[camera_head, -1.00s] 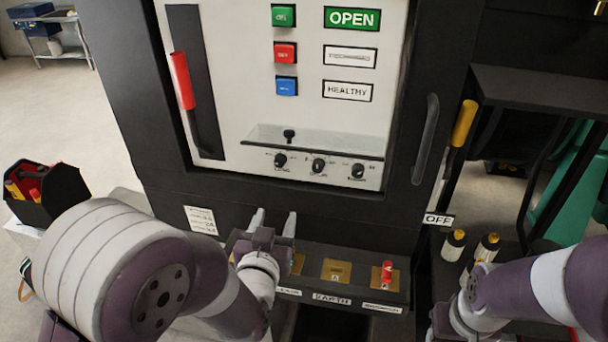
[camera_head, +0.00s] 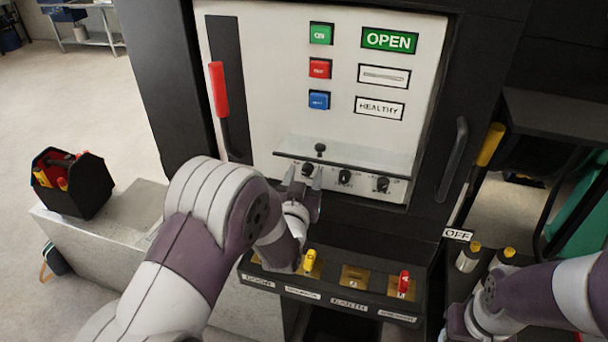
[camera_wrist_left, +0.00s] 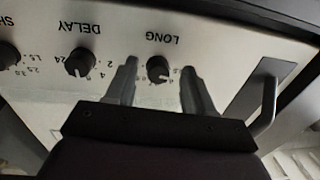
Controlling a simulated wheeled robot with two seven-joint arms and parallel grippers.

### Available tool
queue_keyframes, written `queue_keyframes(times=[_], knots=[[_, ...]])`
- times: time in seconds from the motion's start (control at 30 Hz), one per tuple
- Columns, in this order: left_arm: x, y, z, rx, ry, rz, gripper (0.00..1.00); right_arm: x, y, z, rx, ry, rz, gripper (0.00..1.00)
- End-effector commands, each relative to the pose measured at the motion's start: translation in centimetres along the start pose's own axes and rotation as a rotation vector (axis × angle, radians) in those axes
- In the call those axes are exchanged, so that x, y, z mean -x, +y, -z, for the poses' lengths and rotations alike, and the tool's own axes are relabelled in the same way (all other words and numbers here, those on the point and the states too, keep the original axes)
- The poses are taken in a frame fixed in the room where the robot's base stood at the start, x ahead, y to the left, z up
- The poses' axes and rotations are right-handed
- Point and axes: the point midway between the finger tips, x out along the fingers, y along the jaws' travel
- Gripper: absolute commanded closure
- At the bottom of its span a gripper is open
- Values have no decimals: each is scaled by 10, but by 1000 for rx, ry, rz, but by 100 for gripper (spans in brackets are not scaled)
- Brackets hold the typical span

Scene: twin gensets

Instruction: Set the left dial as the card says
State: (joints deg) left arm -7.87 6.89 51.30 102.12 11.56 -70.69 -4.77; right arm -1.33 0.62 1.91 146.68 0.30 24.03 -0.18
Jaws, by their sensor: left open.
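The left dial, a black knob (camera_head: 307,168) marked LONG, is the leftmost of three at the bottom of the white panel. In the left wrist view it shows upside down (camera_wrist_left: 158,69). My left gripper (camera_head: 303,177) is open in front of it. In the left wrist view its two fingers appear on either side of the knob, apart from it; whether they reach its depth I cannot tell. The card is not visible; my left arm covers that part of the cabinet. My right arm is at lower right, its fingers out of sight.
The middle DELAY dial (camera_wrist_left: 80,62) is close beside the left finger in the wrist view. A clear shelf (camera_head: 340,158) juts out above the dials. A red-handled lever (camera_head: 218,90) is to the left. Below is a ledge with yellow (camera_head: 309,261) and red (camera_head: 403,283) keys.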

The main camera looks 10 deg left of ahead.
Motion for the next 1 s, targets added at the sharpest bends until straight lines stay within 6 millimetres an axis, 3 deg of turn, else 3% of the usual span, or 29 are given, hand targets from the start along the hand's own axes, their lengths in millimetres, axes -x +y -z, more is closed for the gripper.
queue_keyframes(times=[0.13, 0.3, 0.67, 1.0], knots=[[0, 0, 0, 0, 0, 0, 47, 0, 0, 0, 0, 0, 0, 57], [0, 0, 0, 0, 0, -1, 100, 0, 0, 0, 0, 0, 0, 57], [0, 0, -2, -40, 4, 0, 100, -7, 0, -1, 0, 0, 0, 57], [1, 0, -6, -266, 24, 1, 100, -33, 0, -4, 0, 0, 0, 57]])
